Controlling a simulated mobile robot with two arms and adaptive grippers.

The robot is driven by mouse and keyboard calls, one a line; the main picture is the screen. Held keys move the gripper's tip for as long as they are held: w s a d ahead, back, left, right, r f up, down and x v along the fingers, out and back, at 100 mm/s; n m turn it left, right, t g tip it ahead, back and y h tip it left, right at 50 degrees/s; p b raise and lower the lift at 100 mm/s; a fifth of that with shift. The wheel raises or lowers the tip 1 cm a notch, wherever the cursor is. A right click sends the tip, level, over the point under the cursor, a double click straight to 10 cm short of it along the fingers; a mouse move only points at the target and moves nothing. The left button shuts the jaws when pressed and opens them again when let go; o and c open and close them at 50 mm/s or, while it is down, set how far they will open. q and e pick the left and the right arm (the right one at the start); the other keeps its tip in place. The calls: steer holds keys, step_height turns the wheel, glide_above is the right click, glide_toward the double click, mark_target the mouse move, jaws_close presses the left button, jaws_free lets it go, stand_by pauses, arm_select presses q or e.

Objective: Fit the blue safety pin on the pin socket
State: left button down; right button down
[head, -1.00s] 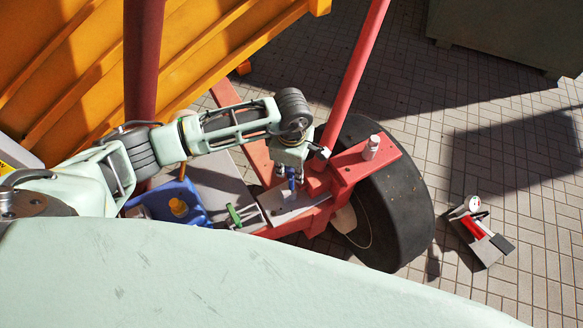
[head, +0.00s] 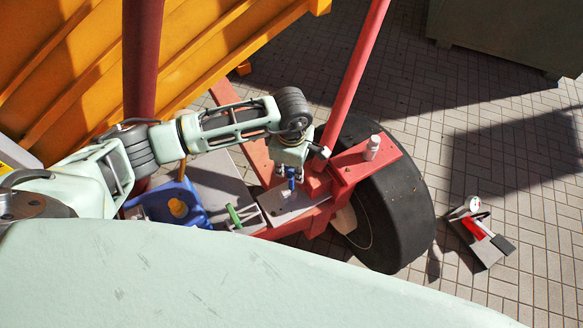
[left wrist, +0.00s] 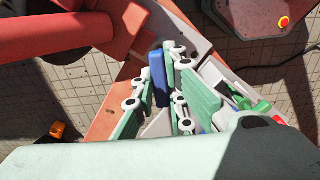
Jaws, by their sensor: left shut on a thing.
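The blue safety pin (head: 291,174) stands roughly upright under my left gripper (head: 290,170), above a small grey plate (head: 304,211) on the red frame. My left gripper is shut on the pin. In the left wrist view the blue pin (left wrist: 158,78) shows between the green fingers of the left gripper (left wrist: 156,92). The gripper and pin hide the spot under them, so I cannot make out the pin socket clearly or tell whether the pin's lower end touches it. My right gripper is not in view.
A green handle (head: 234,217) and a blue holder (head: 158,203) lie left of the plate. A red post (head: 354,75) and a black wheel (head: 402,205) stand to the right, with a pale cylinder (head: 372,148) on the red bracket.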

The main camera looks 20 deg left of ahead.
mark_target(292, 176)
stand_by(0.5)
arm_select(q)
steer(key=shift+f+b, duration=2.8)
steer(key=shift+f, duration=0.05)
steer(key=c, duration=1.7)
jaws_free()
step_height(292, 176, up, 12)
steer(key=shift+r, duration=0.1)
